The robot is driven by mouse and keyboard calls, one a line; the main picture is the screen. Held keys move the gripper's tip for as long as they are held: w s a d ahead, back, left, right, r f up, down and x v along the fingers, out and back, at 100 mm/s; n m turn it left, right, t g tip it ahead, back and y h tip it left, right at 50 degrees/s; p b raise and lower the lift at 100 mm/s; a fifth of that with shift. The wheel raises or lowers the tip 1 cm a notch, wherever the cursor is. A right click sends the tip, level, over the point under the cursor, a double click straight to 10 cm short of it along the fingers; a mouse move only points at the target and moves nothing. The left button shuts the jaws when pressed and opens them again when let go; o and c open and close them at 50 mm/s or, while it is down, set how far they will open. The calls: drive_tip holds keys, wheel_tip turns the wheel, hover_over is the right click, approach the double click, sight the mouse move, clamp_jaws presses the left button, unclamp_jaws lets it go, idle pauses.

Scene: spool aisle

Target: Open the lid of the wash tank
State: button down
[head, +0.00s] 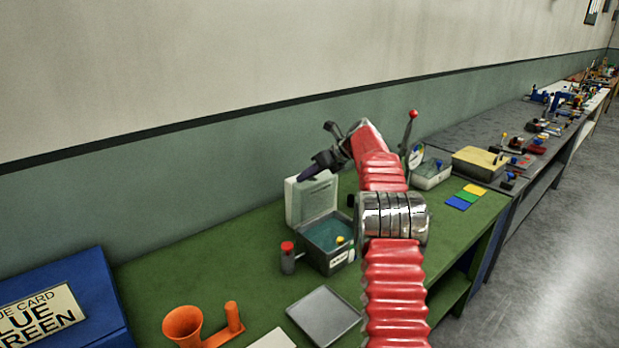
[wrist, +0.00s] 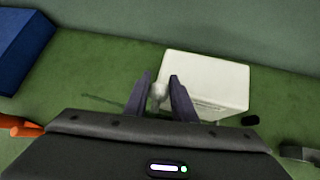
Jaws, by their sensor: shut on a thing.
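The wash tank (head: 322,263) is a grey box on the green bench, with teal liquid and a small yellow thing showing inside. Its pale lid (head: 296,207) stands raised, upright along the tank's back edge. My gripper (head: 305,175) is at the top of the lid in the head view. In the wrist view the lid (wrist: 215,80) is a white panel, and my gripper (wrist: 160,82) has its dark fingers on either side of a small pale knob (wrist: 158,93) at the lid's left side. The fingers are shut on this knob.
A red-capped bottle (head: 287,258) stands left of the tank. A grey tray (head: 324,316) and an orange funnel (head: 183,324) lie in front, with a blue card box (head: 75,300) at far left. Coloured cards (head: 466,197) and a red-knobbed lever (head: 411,118) are to the right.

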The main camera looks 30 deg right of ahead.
drive_tip(key=shift+a+f, duration=0.15)
drive_tip(key=shift+f, duration=0.45)
drive_tip(key=c, duration=1.7)
unclamp_jaws()
drive_tip(key=shift+w, duration=0.2)
drive_tip(key=shift+o, duration=0.8)
drive_tip(key=shift+s+r, duration=0.1)
drive_tip(key=shift+r, duration=0.1)
drive_tip(key=v, duration=1.3)
drive_tip(key=shift+s+d+r, duration=0.2)
drive_tip(key=shift+d+r, duration=0.05)
